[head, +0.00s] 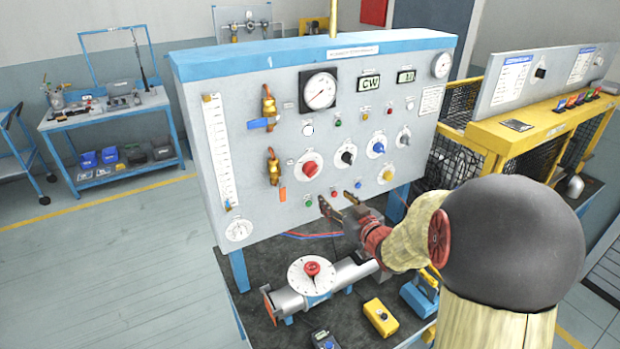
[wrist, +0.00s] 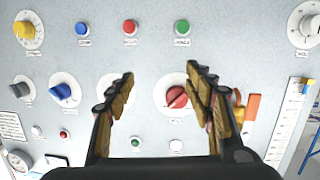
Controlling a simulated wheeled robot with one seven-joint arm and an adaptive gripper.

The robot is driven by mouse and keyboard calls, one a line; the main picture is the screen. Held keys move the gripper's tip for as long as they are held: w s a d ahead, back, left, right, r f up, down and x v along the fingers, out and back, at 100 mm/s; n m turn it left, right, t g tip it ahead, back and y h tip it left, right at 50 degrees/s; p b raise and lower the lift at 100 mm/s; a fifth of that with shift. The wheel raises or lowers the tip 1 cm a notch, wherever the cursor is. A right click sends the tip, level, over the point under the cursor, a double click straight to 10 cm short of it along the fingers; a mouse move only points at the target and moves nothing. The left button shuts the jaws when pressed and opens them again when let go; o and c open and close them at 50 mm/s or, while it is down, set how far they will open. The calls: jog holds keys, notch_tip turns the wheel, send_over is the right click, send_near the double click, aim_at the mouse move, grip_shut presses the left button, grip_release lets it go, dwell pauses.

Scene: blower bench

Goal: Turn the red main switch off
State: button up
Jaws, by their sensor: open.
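The red rotary switch (head: 310,168) is on the grey panel, on a round white plate, left of a black knob (head: 347,158). In the wrist view, where the panel appears upside down, the red switch (wrist: 176,97) shows between my fingers, closer to the right one, its grip bar slanted. The right finger covers part of its plate. My gripper (head: 338,202) is open and empty in front of the panel's lower part, below the switch in the head view. Its fingers (wrist: 160,72) point at the panel. The black knob is mostly hidden behind the left finger.
Near the switch are blue (head: 376,147) and yellow (head: 386,175) knobs, a lower row of buttons (head: 333,193) and brass valves (head: 272,167) at left. Below, a pipe with a red-knobbed dial (head: 311,272) and a yellow box (head: 380,317) stand on the bench.

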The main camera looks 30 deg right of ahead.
jog(key=t+y, duration=0.2)
send_near(314, 173)
jog(key=w, duration=0.2)
jog(key=shift+n, duration=0.3)
jog(key=w, duration=0.7)
jog(key=shift+w+a+f, duration=0.15)
jog(key=shift+w+a, duration=0.05)
jog(key=shift+w, duration=0.1)
jog(key=c, duration=0.3)
jog(key=c, duration=0.8)
jog(key=shift+c, duration=0.3)
